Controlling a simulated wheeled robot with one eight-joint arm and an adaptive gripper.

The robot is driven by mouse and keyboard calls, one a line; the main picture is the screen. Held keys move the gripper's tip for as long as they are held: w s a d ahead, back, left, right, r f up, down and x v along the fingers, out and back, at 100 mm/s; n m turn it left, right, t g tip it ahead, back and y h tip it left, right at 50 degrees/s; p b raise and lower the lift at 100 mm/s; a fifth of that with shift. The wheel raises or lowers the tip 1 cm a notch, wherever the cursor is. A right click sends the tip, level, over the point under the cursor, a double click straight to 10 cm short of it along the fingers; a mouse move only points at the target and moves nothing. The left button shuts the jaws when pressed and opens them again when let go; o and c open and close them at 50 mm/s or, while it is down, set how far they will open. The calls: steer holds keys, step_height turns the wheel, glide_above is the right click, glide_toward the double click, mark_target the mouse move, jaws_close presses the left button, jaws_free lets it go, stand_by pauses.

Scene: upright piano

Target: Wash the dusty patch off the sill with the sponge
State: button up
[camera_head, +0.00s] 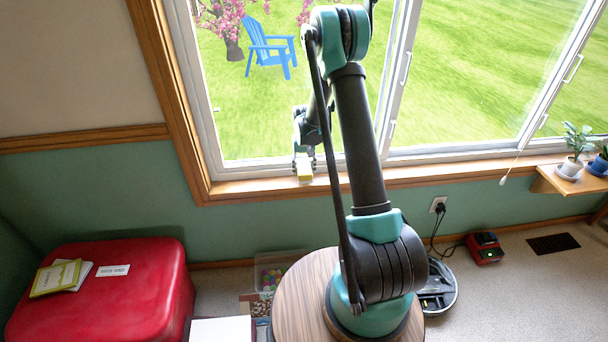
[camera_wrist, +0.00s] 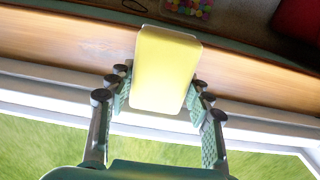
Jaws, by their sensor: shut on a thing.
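A yellow sponge (camera_head: 304,174) is held in my gripper (camera_head: 303,162) at the window, over the wooden sill (camera_head: 430,175). In the wrist view, my gripper (camera_wrist: 160,98) is shut on the sponge (camera_wrist: 166,62), with a finger on each side of it. The sponge's far end reaches over the wooden sill (camera_wrist: 50,36); whether it touches the wood I cannot tell. I cannot clearly make out a dusty patch in either view; part of the sill is hidden behind the sponge and my arm.
The white window frame (camera_head: 440,157) runs behind the sill. A plant (camera_head: 575,145) stands on a wooden ledge at the right. A red chest (camera_head: 110,290) is at lower left. A clear bin of coloured balls (camera_head: 270,276) is on the floor below. The sill right of my arm looks clear.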

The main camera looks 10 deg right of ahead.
mark_target(304, 167)
steer(key=shift+r, duration=2.6)
